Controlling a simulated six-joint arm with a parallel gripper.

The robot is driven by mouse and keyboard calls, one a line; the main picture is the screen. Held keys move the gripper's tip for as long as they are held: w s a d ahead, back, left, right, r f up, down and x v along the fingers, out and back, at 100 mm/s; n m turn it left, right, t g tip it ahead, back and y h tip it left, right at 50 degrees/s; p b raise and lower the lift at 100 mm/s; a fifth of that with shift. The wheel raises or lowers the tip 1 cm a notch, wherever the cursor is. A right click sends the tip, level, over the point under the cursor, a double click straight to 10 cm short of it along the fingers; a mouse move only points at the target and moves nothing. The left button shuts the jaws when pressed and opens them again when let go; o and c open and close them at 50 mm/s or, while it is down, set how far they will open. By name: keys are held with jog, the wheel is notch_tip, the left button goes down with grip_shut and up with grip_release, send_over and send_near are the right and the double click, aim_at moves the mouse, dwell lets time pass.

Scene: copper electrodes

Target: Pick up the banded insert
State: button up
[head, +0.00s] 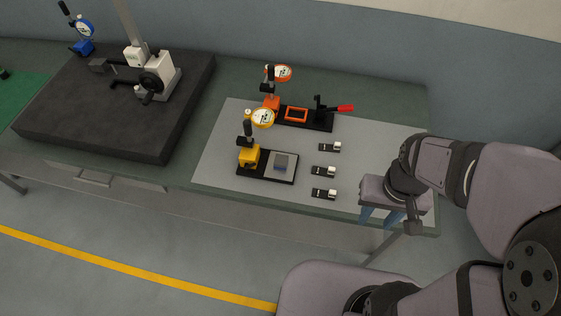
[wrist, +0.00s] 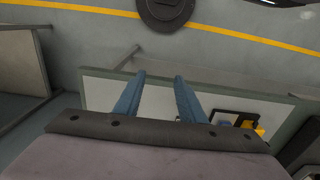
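Three small inserts lie in a column on the grey mat: a back one (head: 330,147), a middle one (head: 324,171) and a front one (head: 324,194). Each looks like a dark piece with a bright silvery end; at this size I cannot tell which has a band. My gripper (head: 380,220) is to the right of the inserts in the head view, above the mat's right front corner. In the wrist view, its two blue fingers (wrist: 160,77) are apart with nothing held between them. The inserts are not clearly seen there.
A yellow-based dial gauge (head: 249,156) with a black plate stands left of the inserts. An orange-based gauge (head: 272,102) and a red-handled clamp (head: 345,108) stand behind. A dark granite slab (head: 110,120) is far left. The mat (head: 215,160) is bare around the inserts.

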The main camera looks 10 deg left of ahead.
jog(key=o, duration=0.4)
jog(key=shift+o, duration=0.2)
